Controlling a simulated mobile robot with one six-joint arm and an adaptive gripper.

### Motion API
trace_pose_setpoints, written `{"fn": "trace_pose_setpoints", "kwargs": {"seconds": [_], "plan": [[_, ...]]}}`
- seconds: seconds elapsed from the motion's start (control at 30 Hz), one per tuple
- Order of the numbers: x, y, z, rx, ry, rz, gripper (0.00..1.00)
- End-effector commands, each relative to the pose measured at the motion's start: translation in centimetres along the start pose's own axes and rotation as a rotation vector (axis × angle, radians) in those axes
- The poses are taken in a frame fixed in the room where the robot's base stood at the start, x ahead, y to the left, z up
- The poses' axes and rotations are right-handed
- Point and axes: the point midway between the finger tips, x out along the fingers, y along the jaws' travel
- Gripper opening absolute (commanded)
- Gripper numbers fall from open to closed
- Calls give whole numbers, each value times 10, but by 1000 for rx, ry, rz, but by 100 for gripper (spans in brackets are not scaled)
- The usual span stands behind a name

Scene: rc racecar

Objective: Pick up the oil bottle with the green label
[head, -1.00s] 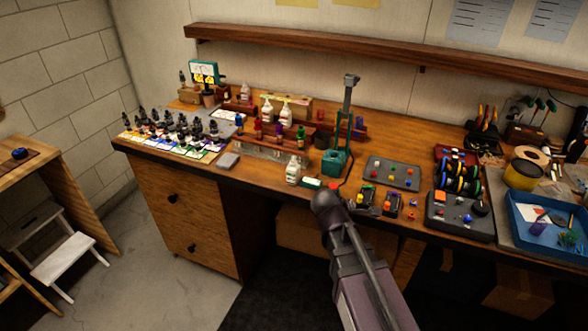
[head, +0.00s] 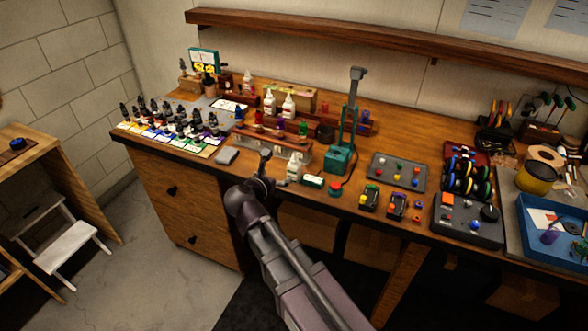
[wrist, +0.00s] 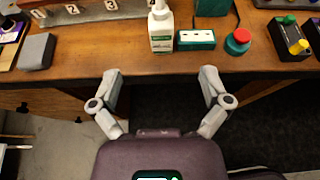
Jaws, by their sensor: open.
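A white bottle with a green label (head: 295,168) stands upright near the front edge of the workbench. In the wrist view the bottle (wrist: 161,32) is at the top centre, its top cut off by the frame. My gripper (wrist: 160,82) is open and empty, its two fingers spread wide. The bottle is beyond the fingertips, roughly in line with the gap between them, and not touched. In the head view my gripper (head: 265,156) is at the bench's front edge, just left of the bottle; its fingers are hard to make out there.
A green-and-white box (wrist: 196,40) and a red button (wrist: 238,41) stand right of the bottle. A numbered rack (wrist: 85,12) is behind and left, and a grey block (wrist: 36,51) farther left. Other white bottles (head: 288,105) stand farther back. The bench front between gripper and bottle is clear.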

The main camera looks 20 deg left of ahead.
Motion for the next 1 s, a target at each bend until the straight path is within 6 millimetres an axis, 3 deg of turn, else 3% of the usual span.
{"fn": "trace_pose_setpoints", "kwargs": {"seconds": [0.47, 1.0], "plan": [[8, 1, -1, 1, 0, 1, 97], [79, 2, -2, 1, 1, 0, 97]]}}
